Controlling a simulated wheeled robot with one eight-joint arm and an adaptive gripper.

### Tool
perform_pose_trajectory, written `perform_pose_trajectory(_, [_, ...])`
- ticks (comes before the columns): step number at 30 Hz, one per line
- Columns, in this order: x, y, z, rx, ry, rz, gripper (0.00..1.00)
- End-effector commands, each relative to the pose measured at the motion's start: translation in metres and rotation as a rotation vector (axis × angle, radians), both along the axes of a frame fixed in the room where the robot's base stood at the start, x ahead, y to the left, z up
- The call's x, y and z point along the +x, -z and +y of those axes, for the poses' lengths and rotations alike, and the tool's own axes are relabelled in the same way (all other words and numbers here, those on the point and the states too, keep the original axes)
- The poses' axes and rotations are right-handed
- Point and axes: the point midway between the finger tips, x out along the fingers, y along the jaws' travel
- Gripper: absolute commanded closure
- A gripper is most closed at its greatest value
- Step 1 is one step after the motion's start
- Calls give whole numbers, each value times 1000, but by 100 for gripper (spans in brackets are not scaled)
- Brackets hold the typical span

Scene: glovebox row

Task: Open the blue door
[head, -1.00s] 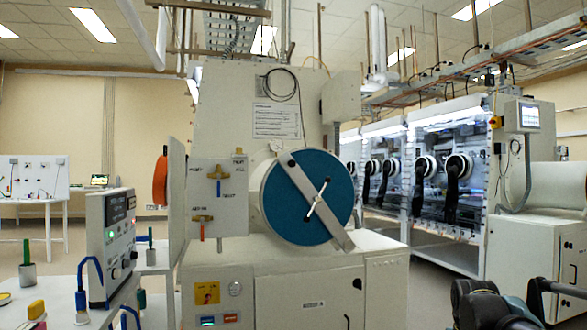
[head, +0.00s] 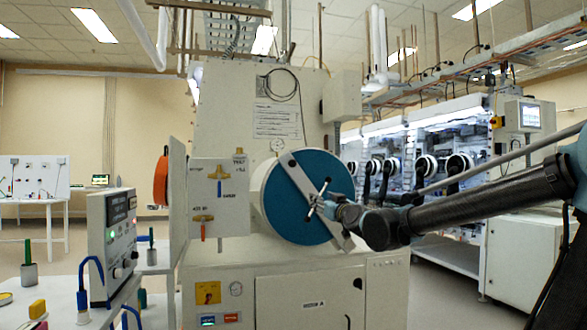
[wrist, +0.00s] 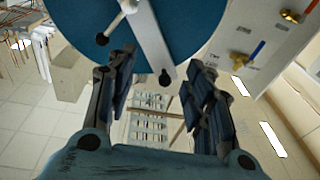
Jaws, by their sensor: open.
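The blue door (head: 285,206) is a round disc on the front of a pale cabinet, and it looks shut. A grey bar (head: 291,165) crosses it diagonally, with a white cross handle (head: 318,197) with dark tips at its middle. My gripper (head: 332,211) is in front of the door, beside the lower right of the handle; contact cannot be told. In the wrist view my gripper (wrist: 160,65) is open with nothing between its fingers. The door (wrist: 75,22), bar (wrist: 147,38) and part of the handle (wrist: 113,25) show beyond the fingertips.
A valve panel (head: 219,210) stands left of the door, near an orange disc (head: 160,181). A bench with a grey instrument (head: 112,245) is at the lower left. Gloveboxes (head: 440,150) line the right. The cabinet ledge lies below the door.

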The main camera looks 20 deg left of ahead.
Motion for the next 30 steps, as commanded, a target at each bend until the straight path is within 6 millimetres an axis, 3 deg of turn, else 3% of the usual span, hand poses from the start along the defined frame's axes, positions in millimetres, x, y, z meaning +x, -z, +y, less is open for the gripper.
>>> perform_pose_trajectory(1, [-2,-15,20,36,-1,-40,53])
perform_pose_trajectory(6, [-5,-52,53,135,34,-142,53])
perform_pose_trajectory(14, [-3,-69,67,182,62,-186,53])
perform_pose_trajectory(30, [66,-102,108,179,62,-186,53])
